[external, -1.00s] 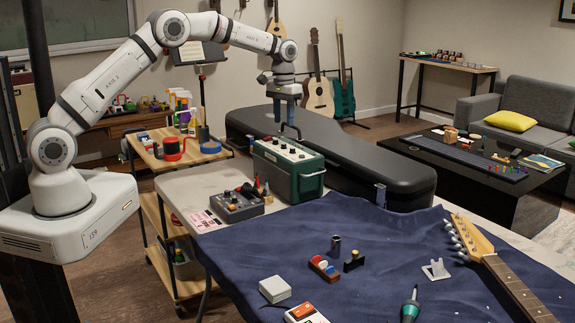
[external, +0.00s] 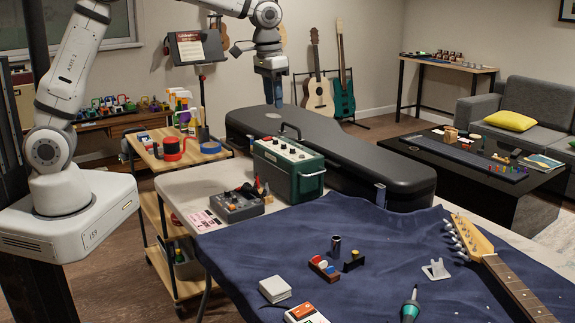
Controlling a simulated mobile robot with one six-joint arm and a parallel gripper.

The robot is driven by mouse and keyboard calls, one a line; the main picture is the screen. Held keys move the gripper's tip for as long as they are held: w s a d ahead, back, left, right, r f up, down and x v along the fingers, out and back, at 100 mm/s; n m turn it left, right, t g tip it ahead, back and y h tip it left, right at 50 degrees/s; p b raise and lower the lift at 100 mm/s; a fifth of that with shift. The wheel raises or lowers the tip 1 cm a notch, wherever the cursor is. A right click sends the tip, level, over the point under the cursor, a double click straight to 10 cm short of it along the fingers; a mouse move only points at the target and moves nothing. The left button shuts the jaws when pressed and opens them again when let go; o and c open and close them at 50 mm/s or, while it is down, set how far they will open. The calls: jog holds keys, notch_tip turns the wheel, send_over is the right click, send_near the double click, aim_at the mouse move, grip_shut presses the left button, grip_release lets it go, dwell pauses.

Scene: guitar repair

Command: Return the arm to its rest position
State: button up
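My gripper (external: 273,88) hangs pointing down above the black guitar case, behind and above the green amplifier (external: 288,168). It is clear of the amplifier and its handle. Its fingers look close together, but they are too small to tell whether they are open or shut. I see nothing hanging from them. My arm rises from its base at the left, and its elbow is cut off by the top edge of the picture.
The blue cloth (external: 260,235) holds small tools and a guitar neck (external: 505,270). A wooden cart (external: 165,165) with bottles and tape stands near my base. A music stand (external: 195,48) is behind my arm.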

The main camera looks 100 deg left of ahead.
jog(key=s+d+r+m+t, duration=0.15)
jog(key=s+d, duration=0.25)
jog(key=d, duration=0.5)
jog(key=s+d+r+m, duration=0.2)
jog(key=s+d, duration=0.2)
jog(key=d, duration=0.4)
jog(key=s+d+f+m, duration=0.4)
jog(key=s+d, duration=0.8)
jog(key=s, duration=0.3)
jog(key=shift+s+d+t+h, duration=0.15)
jog(key=shift+s+t+h, duration=0.2)
jog(key=shift+t, duration=0.1)
notch_tip(320, 180, down, 15)
jog(key=g+b, duration=0.1)
jog(key=b, duration=1.2)
jog(key=shift+w, duration=0.35)
